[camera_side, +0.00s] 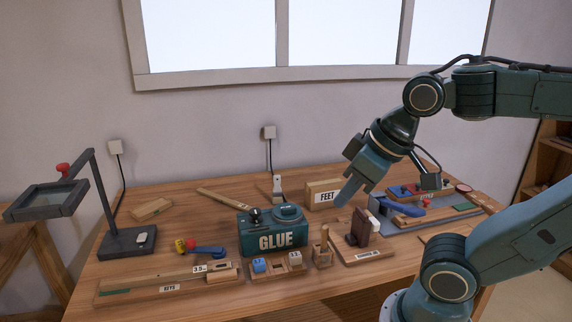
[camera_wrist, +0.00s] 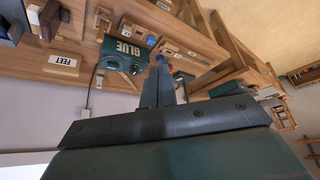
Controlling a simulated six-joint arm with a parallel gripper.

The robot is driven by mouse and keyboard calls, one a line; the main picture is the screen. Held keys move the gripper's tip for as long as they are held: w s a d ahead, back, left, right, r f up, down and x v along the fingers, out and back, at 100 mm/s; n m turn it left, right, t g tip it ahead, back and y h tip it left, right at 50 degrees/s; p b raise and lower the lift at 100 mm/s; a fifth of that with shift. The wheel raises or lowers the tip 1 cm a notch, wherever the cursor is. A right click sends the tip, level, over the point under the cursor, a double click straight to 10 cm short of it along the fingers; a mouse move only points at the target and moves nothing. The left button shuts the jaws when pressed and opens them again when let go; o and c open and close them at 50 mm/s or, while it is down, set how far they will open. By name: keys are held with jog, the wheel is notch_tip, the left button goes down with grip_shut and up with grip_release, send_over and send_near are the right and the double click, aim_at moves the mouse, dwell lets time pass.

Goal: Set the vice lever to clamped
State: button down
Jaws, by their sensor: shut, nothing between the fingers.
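No part is clearly marked as the vice lever. A blue lever-like part (camera_side: 404,206) lies at a grey-white block on a grey plate, at the right of the bench. In front of it, dark brown upright blocks (camera_side: 358,228) stand on a wooden base with a small label I cannot read; they also show in the wrist view (camera_wrist: 50,18). I cannot tell which is the vice or how its lever is set. My gripper (camera_side: 342,200) is shut and empty, pointing down above the bench near the FEET block. Its fingers also show in the wrist view (camera_wrist: 159,75).

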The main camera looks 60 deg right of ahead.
jog(key=w+d+g+y, duration=0.1)
jog(key=w+d+y, duration=0.1)
jog(key=w, duration=1.9)
jog(key=w+d+f+y, duration=0.1)
jog(key=w+d+f, duration=0.3)
jog(key=w+f, duration=0.3)
jog(key=w+d+f+y, duration=0.1)
jog(key=w+d+f, duration=0.3)
jog(key=w+f, duration=0.4)
jog(key=shift+w+d+n+y, duration=0.3)
jog(key=shift+w+d, duration=0.05)
jog(key=shift+w, duration=0.65)
jog(key=shift+f, duration=0.15)
